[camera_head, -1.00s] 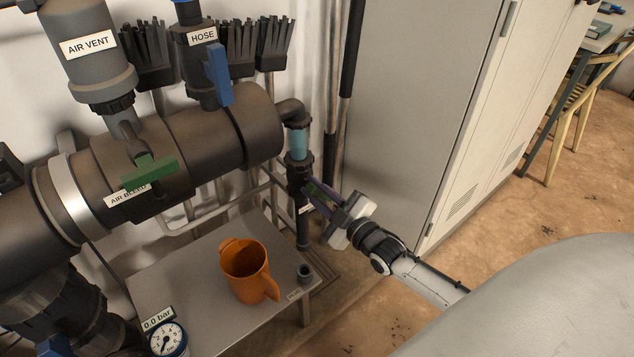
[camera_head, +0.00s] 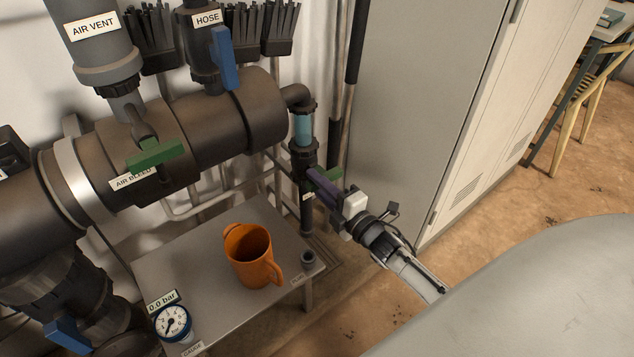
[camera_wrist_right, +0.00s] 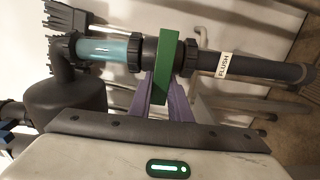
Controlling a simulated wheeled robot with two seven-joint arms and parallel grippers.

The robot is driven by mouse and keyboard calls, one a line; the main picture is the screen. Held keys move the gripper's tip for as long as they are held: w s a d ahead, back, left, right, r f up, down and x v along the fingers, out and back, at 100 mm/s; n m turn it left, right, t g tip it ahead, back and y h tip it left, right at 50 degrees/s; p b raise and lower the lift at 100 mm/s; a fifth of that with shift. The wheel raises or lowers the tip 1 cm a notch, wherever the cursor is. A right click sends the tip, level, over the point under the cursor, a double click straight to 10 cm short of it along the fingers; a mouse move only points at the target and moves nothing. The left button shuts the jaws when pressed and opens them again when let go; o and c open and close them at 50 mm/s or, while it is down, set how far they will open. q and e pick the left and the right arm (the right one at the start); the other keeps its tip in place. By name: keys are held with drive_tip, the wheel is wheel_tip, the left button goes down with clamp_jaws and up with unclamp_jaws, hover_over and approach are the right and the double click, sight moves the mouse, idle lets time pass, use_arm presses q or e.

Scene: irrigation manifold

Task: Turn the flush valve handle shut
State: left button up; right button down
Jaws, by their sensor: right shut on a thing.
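The flush valve has a green handle (camera_wrist_right: 165,66) on a dark vertical pipe with a clear bluish section (camera_head: 303,127) above it. The handle also shows in the head view (camera_head: 326,178). In the right wrist view a white label reading FLUSH (camera_wrist_right: 224,65) is on the pipe beside the handle. My right gripper (camera_head: 318,184) is shut on the green handle, its purple fingers reaching it from the right. In the wrist view the handle lies across the pipe's line. My left gripper is not in view.
A small metal table (camera_head: 205,293) below the manifold holds an orange jug (camera_head: 250,257) and a gauge (camera_head: 173,322) reading 0.0 bar. The AIR BLEED valve has a green handle (camera_head: 155,157), the HOSE valve a blue one (camera_head: 223,58). A grey cabinet (camera_head: 425,95) stands close behind my right gripper.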

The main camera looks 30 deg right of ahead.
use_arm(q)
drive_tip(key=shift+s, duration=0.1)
use_arm(e)
drive_tip(key=shift+f+n, duration=0.15)
drive_tip(key=shift+n, duration=0.25)
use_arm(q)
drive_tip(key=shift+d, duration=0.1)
use_arm(e)
drive_tip(key=c, duration=1.6)
unclamp_jaws()
drive_tip(key=shift+c, duration=0.2)
use_arm(q)
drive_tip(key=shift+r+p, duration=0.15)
drive_tip(key=shift+p, duration=0.55)
use_arm(e)
drive_tip(key=s, duration=1)
drive_tip(key=shift+s+d, duration=0.15)
drive_tip(key=shift+d, duration=0.25)
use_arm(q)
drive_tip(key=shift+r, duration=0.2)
